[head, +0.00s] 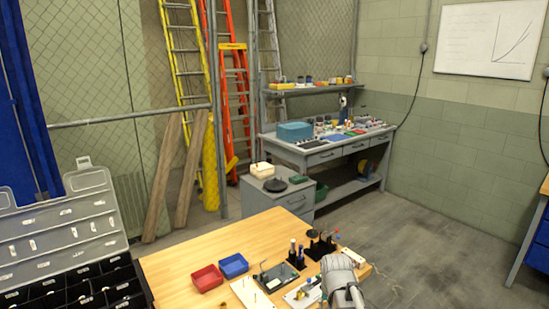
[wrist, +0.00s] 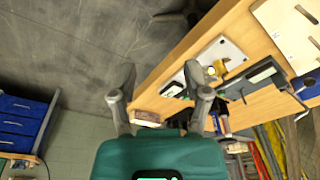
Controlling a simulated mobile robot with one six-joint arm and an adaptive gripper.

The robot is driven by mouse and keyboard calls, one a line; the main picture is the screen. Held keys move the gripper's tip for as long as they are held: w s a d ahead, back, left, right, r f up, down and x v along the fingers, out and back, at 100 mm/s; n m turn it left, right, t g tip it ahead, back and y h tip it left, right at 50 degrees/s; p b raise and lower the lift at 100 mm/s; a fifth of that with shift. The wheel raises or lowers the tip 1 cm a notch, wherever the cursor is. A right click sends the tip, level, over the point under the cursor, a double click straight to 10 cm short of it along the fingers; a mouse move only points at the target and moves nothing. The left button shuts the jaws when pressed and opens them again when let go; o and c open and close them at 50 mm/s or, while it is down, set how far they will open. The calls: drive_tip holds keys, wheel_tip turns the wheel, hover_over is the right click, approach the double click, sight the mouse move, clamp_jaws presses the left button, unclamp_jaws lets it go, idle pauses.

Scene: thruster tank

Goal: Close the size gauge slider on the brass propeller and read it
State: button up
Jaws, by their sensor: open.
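My gripper (wrist: 159,68) is open and empty in the wrist view, its two fingers spread over the bench's edge and the floor. A pale plate (wrist: 228,50) lies just right of the right finger. A small brass-coloured part (wrist: 211,71), likely the propeller, shows on it, partly hidden. A dark piece with a green patch (wrist: 173,90) shows between the fingers beside the plate; it may be the size gauge, but I cannot make out its slider or reading. In the head view the pale plate (head: 291,298) is left of my arm, which hides part of it.
The wooden bench (head: 190,255) also holds a red tray (head: 207,278), a blue tray (head: 233,265), a dark plate with a post (head: 275,278) and a black tool stand (head: 322,245). A compartment case (head: 70,245) stands at left. Bare wood lies behind the trays.

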drive_tip(key=s+r+n+g+p, duration=0.1)
drive_tip(key=s+r+n, duration=0.1)
drive_tip(key=s, duration=0.7)
drive_tip(key=shift+a+n+g, duration=0.25)
drive_tip(key=shift+n+g, duration=0.15)
drive_tip(key=shift+n, duration=0.3)
idle(0.3)
drive_tip(key=shift+d, duration=0.1)
